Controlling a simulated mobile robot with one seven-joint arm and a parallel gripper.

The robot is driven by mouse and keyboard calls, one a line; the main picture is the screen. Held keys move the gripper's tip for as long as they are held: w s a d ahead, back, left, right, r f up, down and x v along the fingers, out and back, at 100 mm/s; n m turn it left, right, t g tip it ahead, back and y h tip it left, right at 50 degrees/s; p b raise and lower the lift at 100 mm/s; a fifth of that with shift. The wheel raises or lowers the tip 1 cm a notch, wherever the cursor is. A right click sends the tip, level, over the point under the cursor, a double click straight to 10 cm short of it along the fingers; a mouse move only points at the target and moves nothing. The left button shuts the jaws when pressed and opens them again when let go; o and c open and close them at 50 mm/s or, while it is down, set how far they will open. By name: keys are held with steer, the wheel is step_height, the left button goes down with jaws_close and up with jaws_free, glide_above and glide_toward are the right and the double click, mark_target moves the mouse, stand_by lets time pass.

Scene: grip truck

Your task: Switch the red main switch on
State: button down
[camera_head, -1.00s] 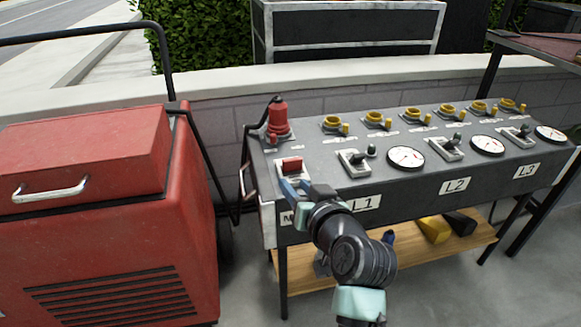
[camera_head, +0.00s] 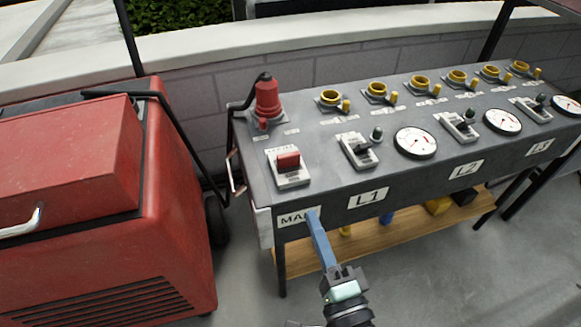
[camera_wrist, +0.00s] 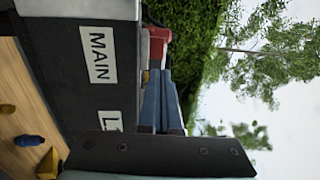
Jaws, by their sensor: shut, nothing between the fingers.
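The red main switch (camera_head: 288,160) sits on a pale plate (camera_head: 292,180) at the left end of the panel's top, above the label MAIN (camera_head: 298,217). Its red part stands at the far half of the plate. My gripper (camera_head: 313,214) has its blue fingers shut and empty. In the head view their tips overlap the panel's front edge beside the MAIN label, on the near side of the switch and apart from it. In the wrist view my fingers (camera_wrist: 157,75) point towards a red part (camera_wrist: 157,50); whether this is the switch I cannot tell.
A red plug (camera_head: 267,98) with a black cable stands behind the switch. Yellow sockets (camera_head: 330,97), lever switches (camera_head: 357,150) and dials (camera_head: 415,142) fill the panel to the right. A red machine (camera_head: 70,200) stands at the left. A wooden shelf (camera_head: 375,237) is below.

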mark_target(289, 159)
steer(key=x, duration=1.1)
steer(key=shift+w+a, duration=0.1)
steer(key=shift+r+p, duration=0.15)
steer(key=shift+p, duration=0.25)
steer(key=shift+r+p, duration=0.1)
steer(key=shift+p, duration=0.3)
steer(key=shift+g+p, duration=0.3)
